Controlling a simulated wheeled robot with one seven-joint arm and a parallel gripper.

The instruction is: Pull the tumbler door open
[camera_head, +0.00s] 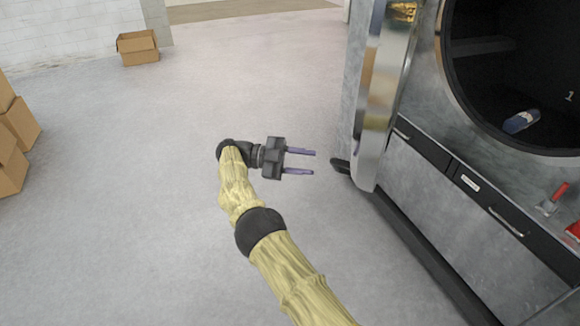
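The tumbler door (379,90) is a shiny metal ring seen nearly edge-on. It stands swung out from the machine, at the left of the dark round drum opening (490,75). A small black part, perhaps the door handle (341,166), sticks out at the lower left of the door. My gripper (314,162) has two purple fingers spread apart with nothing between them. It is just left of the black part and points right towards it. No contact with the door shows.
A blue item (521,121) lies inside the drum. Drawers (485,195) with handles run below the opening, and red-marked tools (552,200) sit at the right. Cardboard boxes stand at the left (14,140) and back (138,48). The grey floor (130,220) between is clear.

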